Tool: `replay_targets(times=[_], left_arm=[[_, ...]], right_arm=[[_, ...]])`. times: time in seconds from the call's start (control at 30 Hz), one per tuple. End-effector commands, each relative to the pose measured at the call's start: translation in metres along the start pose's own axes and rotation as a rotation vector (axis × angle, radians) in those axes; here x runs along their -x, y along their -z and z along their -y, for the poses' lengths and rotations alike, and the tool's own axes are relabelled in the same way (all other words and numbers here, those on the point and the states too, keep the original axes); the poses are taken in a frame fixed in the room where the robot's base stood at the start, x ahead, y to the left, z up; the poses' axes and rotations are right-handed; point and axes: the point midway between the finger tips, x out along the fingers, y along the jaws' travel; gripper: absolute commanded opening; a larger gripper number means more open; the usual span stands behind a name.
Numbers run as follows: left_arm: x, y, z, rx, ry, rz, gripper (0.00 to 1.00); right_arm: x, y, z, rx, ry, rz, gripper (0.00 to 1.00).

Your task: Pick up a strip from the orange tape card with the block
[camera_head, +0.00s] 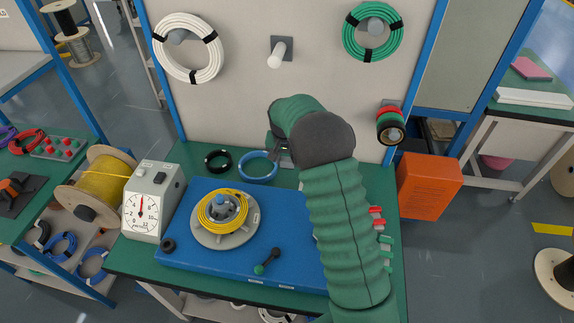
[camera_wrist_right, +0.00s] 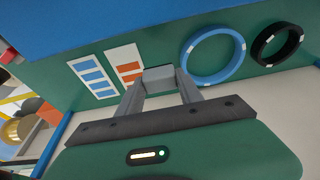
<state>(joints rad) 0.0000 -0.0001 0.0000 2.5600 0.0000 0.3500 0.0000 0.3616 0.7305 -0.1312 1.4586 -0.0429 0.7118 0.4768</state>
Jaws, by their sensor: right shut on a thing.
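My right gripper (camera_wrist_right: 162,92) is shut on a grey block (camera_wrist_right: 160,76), held between its two fingertips. In the right wrist view the orange tape card (camera_wrist_right: 124,57), white with several orange strips, lies flat on the green bench just left of the block. The block overlaps its edge in the picture; I cannot tell whether they touch. A similar card with blue strips (camera_wrist_right: 93,75) lies left of it. In the head view my right gripper (camera_head: 283,156) is low over the back of the bench, partly hidden by my arm, which also hides the cards. My left gripper is not in view.
A blue ring (camera_wrist_right: 213,56) and a black ring (camera_wrist_right: 277,44) lie right of the block in the wrist view. In the head view, a blue platform (camera_head: 190,250) carries a yellow cable coil (camera_head: 222,211). A dial box (camera_head: 153,203) stands left. The back panel (camera_head: 230,90) rises behind.

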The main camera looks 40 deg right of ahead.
Motion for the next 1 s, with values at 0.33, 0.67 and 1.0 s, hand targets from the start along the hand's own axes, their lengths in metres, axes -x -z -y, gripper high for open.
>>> replay_targets(times=[0.33, 0.67, 1.0], left_arm=[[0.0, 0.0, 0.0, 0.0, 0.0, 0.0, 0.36], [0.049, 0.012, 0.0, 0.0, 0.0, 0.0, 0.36], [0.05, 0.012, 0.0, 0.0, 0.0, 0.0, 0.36]], right_arm=[[0.0, 0.0, 0.0, 0.0, 0.0, 0.0, 0.14], [-0.005, 0.022, -0.051, -0.005, -0.008, 0.004, 0.07], [-0.039, 0.024, -0.08, 0.003, -0.001, -0.001, 0.07]])
